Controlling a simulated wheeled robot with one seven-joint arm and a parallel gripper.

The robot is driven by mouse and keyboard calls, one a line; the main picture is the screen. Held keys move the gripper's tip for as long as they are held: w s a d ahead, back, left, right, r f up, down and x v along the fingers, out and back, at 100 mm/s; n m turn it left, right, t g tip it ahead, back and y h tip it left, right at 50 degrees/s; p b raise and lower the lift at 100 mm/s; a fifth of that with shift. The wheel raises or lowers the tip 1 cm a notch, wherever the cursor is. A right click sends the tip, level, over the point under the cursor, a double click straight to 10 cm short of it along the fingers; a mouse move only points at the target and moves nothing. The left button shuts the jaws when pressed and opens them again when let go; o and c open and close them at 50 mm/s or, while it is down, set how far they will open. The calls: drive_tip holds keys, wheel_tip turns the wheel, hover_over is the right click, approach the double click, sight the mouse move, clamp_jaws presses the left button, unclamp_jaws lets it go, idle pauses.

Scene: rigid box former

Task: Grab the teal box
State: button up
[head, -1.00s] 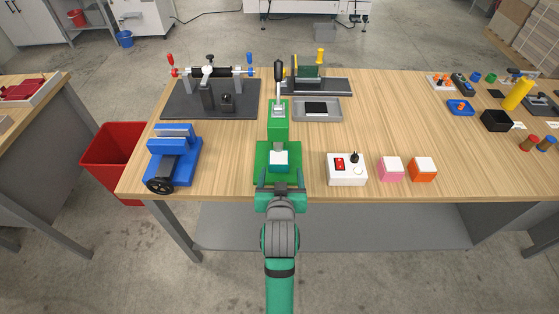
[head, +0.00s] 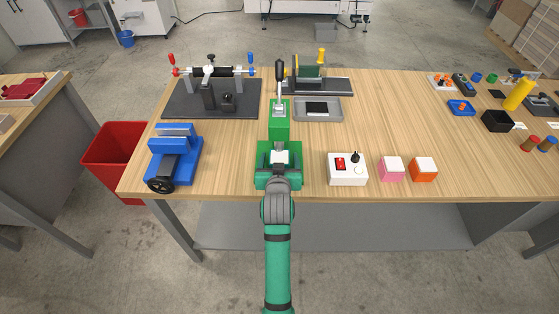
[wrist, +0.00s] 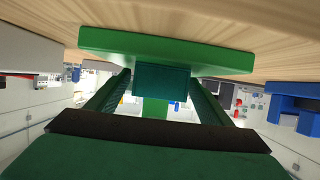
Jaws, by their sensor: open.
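The teal box (wrist: 166,82) sits on the green base plate of the press (wrist: 165,50), which appears upside down in the wrist view. In the head view only its white top (head: 281,157) shows clearly, in front of the green press (head: 279,130); my wrist hides its near side. My gripper (head: 279,154) is open, with one finger on each side of the box. In the wrist view the fingers of my gripper (wrist: 159,78) flank the teal box, with a narrow gap visible on the right; contact is hard to tell.
A blue vise (head: 174,158) stands left of the press. A white switch box (head: 346,169), a pink box (head: 391,169) and an orange box (head: 423,170) stand to the right. The press's lever (head: 279,80) rises behind the box. The bench front between vise and press is clear.

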drive_tip(key=c, duration=1)
drive_tip(key=shift+d, duration=0.1)
drive_tip(key=c, duration=0.3)
drive_tip(key=shift+w, duration=0.1)
